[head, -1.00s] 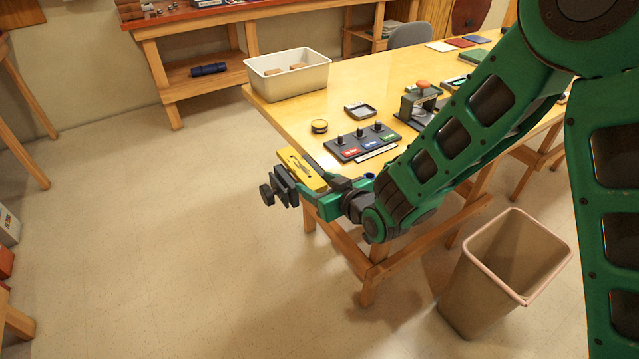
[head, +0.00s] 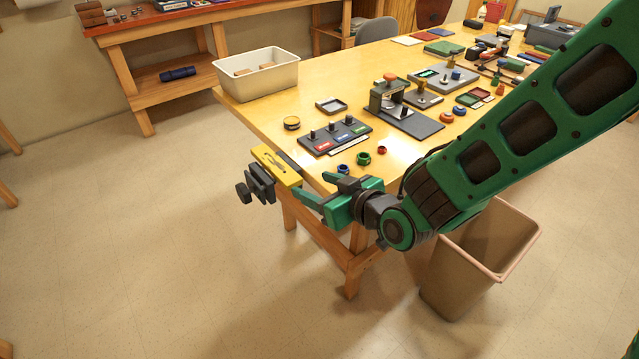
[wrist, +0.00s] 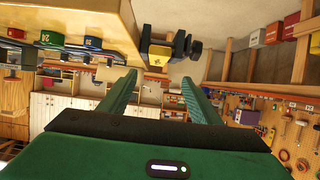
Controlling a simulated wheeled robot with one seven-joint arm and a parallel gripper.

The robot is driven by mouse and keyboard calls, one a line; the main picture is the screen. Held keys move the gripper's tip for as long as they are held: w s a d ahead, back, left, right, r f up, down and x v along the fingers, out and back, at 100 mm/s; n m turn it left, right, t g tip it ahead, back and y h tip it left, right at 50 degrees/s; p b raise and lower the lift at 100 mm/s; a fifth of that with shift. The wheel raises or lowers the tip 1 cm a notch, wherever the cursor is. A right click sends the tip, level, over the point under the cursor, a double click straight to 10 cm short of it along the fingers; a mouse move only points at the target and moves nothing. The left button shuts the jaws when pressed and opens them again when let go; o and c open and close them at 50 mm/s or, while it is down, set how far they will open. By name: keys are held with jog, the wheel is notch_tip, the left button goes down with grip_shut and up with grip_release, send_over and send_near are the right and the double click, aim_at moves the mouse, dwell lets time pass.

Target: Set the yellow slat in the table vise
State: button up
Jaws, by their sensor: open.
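The yellow slat (head: 277,167) is at the near left corner of the table, in the dark table vise (head: 261,184). Dark jaw parts show on both sides of it; whether they press on it I cannot tell. The slat has a dark slot or mark on its top. In the wrist view the slat (wrist: 158,56) and the vise (wrist: 172,45) show ahead, beyond the fingertips. My green gripper (head: 316,188) is open and empty, just right of the slat and apart from it. Both fingers of my gripper (wrist: 159,80) show with nothing between them.
The wooden table (head: 240,115) holds a cream bin (head: 258,82), a switch panel (head: 334,137), a small press (head: 390,95) and coloured nuts (head: 363,158) near my gripper. A beige waste bin (head: 480,260) stands below my arm.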

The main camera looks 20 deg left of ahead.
jog(key=shift+d+r, duration=0.1)
jog(key=shift+d, duration=0.2)
jog(key=w+d+m+h, duration=0.15)
jog(key=w+d, duration=0.25)
jog(key=d, duration=0.4)
jog(key=w+d+m+h, duration=0.1)
jog(key=w+d+h, duration=0.2)
jog(key=d, duration=0.5)
jog(key=s+d+r+m+g+h, duration=0.15)
jog(key=d+m+h, duration=0.35)
jog(key=d, duration=1.6)
jog(key=s+d+r+m+g+h, duration=0.3)
jog(key=s+d+m, duration=0.2)
jog(key=s+d, duration=0.9)
jog(key=s+d+r+m+g+y, duration=0.1)
jog(key=s+d+m, duration=0.1)
jog(key=s, duration=0.4)
jog(key=s+d+m+g, duration=0.2)
jog(key=s+d+m, duration=0.1)
jog(key=s, duration=0.4)
jog(key=shift+d+r+y, duration=0.35)
jog(key=shift+d+r, duration=0.05)
jog(key=shift+d, duration=0.05)
